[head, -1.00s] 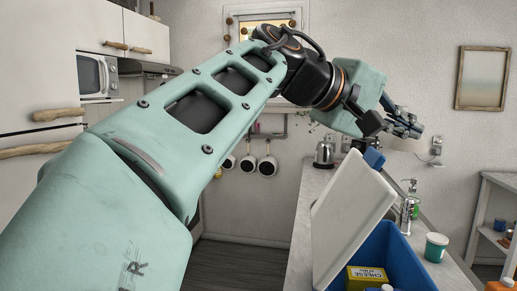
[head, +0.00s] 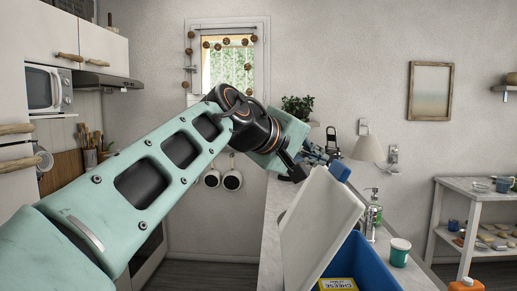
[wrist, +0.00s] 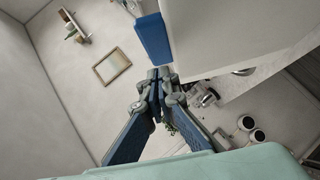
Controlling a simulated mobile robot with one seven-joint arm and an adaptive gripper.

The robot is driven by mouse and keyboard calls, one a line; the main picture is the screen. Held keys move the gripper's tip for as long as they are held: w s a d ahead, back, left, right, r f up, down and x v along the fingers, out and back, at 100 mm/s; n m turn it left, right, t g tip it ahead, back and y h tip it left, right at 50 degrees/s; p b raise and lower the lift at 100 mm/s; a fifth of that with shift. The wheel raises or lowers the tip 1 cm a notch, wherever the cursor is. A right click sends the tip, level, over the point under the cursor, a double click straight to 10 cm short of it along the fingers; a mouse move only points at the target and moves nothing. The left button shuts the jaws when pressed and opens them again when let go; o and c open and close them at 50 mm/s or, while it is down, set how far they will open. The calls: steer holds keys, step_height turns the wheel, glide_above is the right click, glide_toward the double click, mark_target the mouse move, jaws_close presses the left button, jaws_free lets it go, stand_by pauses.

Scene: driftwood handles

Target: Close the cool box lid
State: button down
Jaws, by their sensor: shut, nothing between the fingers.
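The cool box stands on the counter, with a blue body (head: 368,262) and a white lid (head: 318,222). The lid is raised and tilted, with a blue piece (head: 340,171) at its top edge. My gripper (head: 320,155) is shut and empty at the lid's top edge, just left of the blue piece. In the wrist view the closed fingertips (wrist: 156,76) are close to the blue piece (wrist: 153,38) and the white lid (wrist: 225,35). I cannot tell whether they touch. Part of the gripper is hidden in the head view.
A yellow cheese packet (head: 338,284) is inside the box. A green cup (head: 399,252) and a soap bottle (head: 373,208) stand right of it. A lamp (head: 368,148) and plant (head: 298,106) are behind. A white shelf (head: 470,200) stands at the right.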

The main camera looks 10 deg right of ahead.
steer(key=shift+s+d+f, duration=0.2)
steer(key=shift+d+f, duration=0.1)
steer(key=shift+d, duration=0.2)
steer(key=shift+s+d+f, duration=0.2)
steer(key=shift+d+f, duration=0.05)
steer(key=shift+d, duration=0.25)
steer(key=shift+d, duration=0.1)
